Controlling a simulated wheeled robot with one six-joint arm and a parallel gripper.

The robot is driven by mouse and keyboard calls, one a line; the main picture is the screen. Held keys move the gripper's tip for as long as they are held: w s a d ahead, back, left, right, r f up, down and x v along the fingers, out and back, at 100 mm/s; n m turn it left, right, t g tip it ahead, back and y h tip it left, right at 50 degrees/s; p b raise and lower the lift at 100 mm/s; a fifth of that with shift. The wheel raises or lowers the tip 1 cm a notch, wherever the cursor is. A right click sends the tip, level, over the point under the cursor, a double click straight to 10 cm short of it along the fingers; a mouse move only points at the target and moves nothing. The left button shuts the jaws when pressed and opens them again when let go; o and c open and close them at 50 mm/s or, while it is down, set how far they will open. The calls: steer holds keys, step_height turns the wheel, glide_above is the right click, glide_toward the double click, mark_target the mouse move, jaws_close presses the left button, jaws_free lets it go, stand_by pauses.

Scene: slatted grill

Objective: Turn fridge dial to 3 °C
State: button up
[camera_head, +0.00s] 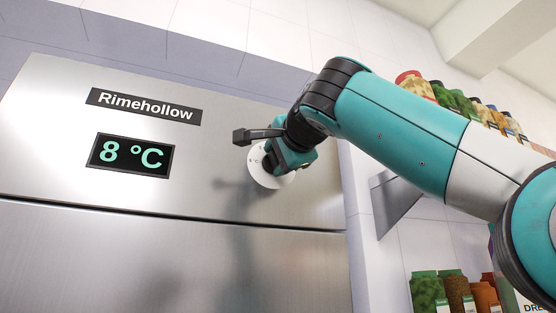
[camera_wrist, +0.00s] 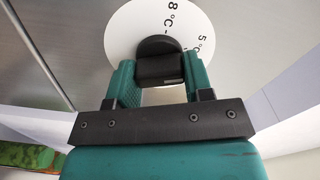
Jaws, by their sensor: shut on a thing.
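The steel fridge (camera_head: 60,250) fills the left of the head view. Its display (camera_head: 131,156) reads 8 °C. The white round dial (camera_head: 262,178) is on the upper door, right of the display, and my gripper partly covers it. In the wrist view the dial plate (camera_wrist: 122,40) shows the marks 8 °C and 5 °C, and its black knob (camera_wrist: 160,62) stands at the plate's lower middle. My gripper (camera_wrist: 160,82) is shut on the knob, with one teal finger on each side. No 3 °C mark is visible in the wrist view.
A shelf with several jars (camera_head: 455,100) is on the wall at the right, behind my arm. More jars (camera_head: 450,290) stand lower right. The fridge's right edge is close to my gripper, and the door front on its left is clear.

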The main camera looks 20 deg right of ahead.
steer(key=m, duration=0.5)
steer(key=shift+f+m+b, duration=0.15)
steer(key=shift+m+b, duration=0.15)
steer(key=shift+b, duration=0.1)
steer(key=shift+m, duration=2.3)
steer(key=o, duration=0.9)
